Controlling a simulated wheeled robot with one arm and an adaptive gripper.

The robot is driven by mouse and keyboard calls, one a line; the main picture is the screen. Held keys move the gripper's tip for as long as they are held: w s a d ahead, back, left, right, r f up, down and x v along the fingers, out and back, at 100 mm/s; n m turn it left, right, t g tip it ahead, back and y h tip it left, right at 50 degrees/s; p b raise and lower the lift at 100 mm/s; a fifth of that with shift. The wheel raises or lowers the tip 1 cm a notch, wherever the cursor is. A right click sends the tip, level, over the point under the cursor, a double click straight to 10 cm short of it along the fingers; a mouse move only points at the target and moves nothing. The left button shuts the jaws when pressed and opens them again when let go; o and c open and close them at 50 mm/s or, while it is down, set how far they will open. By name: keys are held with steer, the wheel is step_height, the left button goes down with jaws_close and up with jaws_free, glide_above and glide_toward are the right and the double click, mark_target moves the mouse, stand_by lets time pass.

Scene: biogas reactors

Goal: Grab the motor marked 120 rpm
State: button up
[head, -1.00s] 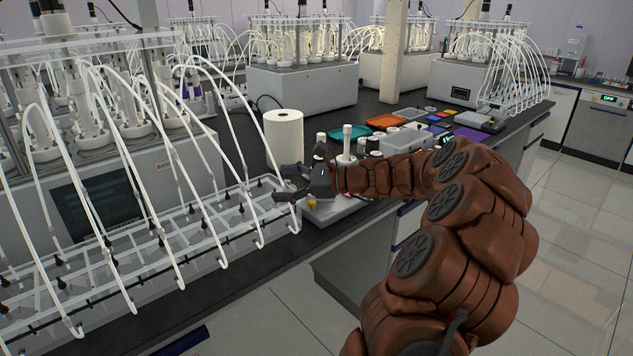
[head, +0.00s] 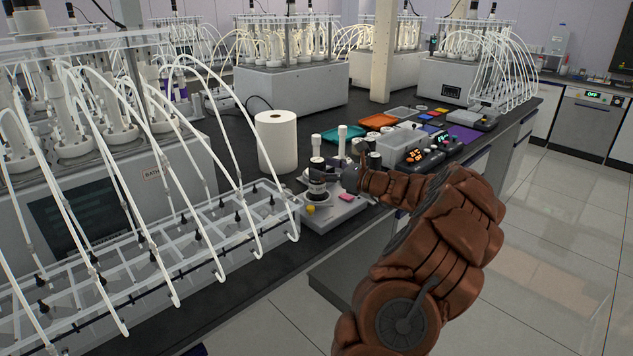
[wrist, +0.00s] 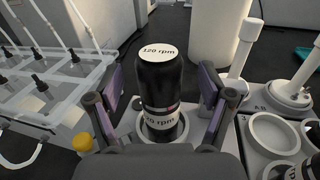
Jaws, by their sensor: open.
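The motor marked 120 rpm (wrist: 159,85) is a black cylinder with a white label on its top and a white band low on its side. It stands upright in a round seat of a pale holder in the wrist view. My gripper (wrist: 163,95) is open, with one finger on each side of the motor and visible gaps between. In the head view the motor (head: 317,184) shows near the front of the pale holder (head: 338,212), with my gripper (head: 333,178) at it. The fingers are hard to make out there.
A white paper roll (head: 277,142) stands behind the holder. A clear rack with tubes (head: 200,235) is close on the left. A yellow knob (wrist: 82,142) and an empty round seat (wrist: 273,134) flank the motor. Colored trays (head: 380,121) lie farther back.

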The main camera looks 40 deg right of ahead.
steer(key=shift+w+a, duration=0.25)
steer(key=shift+w, duration=0.85)
steer(key=shift+c, duration=0.4)
jaws_close()
